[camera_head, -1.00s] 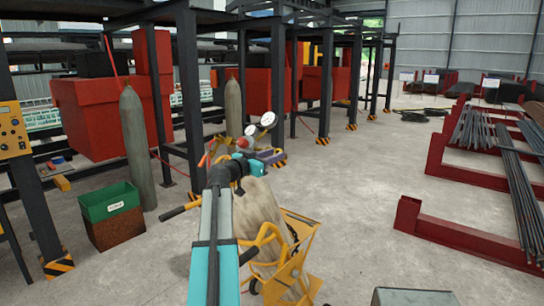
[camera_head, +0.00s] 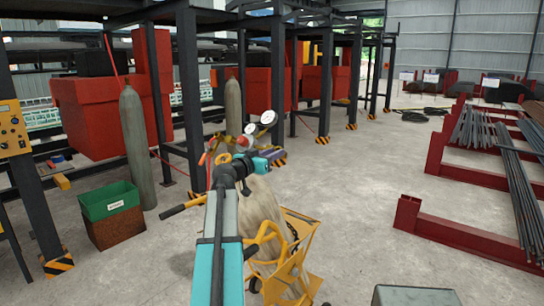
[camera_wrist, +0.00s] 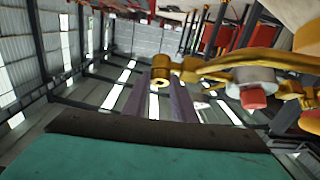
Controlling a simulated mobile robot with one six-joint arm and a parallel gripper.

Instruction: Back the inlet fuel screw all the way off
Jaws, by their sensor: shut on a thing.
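My gripper (camera_head: 276,154) is at the valve and gauge set on top of a pale gas cylinder (camera_head: 262,205) that stands on a yellow cart. In the wrist view its purple-grey jaws (camera_wrist: 170,103) reach a round brass end piece with a hole (camera_wrist: 161,74), which I take for the inlet fuel screw. The jaws are shut on it, though the contact itself is hard to see. A brass arm runs right from it to a grey collar and a red knob (camera_wrist: 253,98). Two round gauges (camera_head: 260,123) stand just behind the gripper in the head view.
The yellow cart (camera_head: 290,275) stands close under my arm. A green bin (camera_head: 110,202) and a tall grey cylinder (camera_head: 137,150) are at left. Dark steel posts stand behind, and red racks with rebar (camera_head: 450,235) are at right. The concrete floor between is clear.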

